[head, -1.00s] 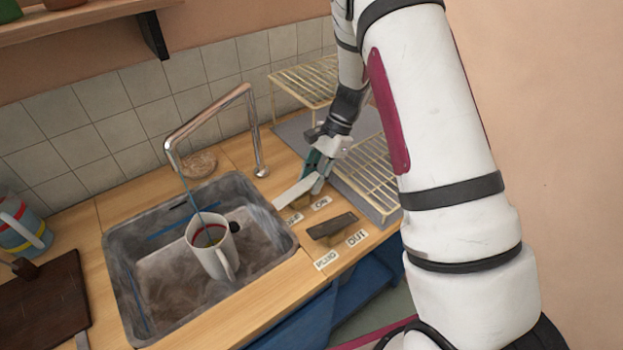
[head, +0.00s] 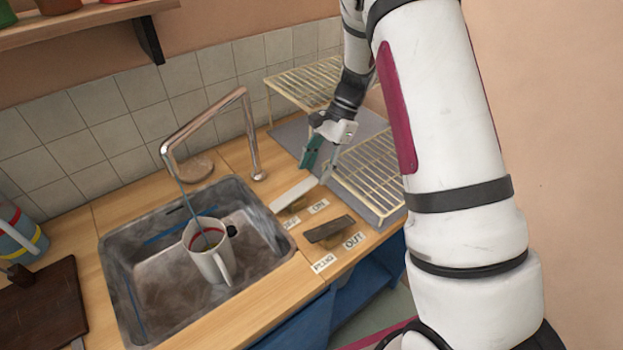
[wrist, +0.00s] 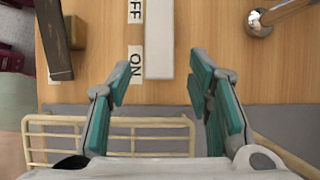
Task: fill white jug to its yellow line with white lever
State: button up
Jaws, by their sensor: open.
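The white jug (head: 204,262) stands upright in the sink, under the tap. A thin stream of water (head: 188,205) falls from the spout into it. A red band shows inside its rim; I cannot make out the yellow line or the water level. The white lever (head: 294,194) lies on the counter right of the sink, beside the OFF and ON labels. My gripper (head: 322,162) is open and empty behind the lever's far end, apart from it. In the wrist view the lever (wrist: 159,40) points between my open fingertips (wrist: 163,70).
The copper tap (head: 251,130) rises behind the sink (head: 120,285). A dark lever (head: 329,229) with PLUG and OUT labels sits in front of the white one. A wire rack (head: 370,180) stands close at right. A striped jug (head: 20,245) and dark board (head: 40,305) are at left.

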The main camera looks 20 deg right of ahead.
jog(key=v, duration=0.7)
jog(key=shift+r, duration=0.2)
jog(key=shift+d, duration=0.1)
dwell(7.0)
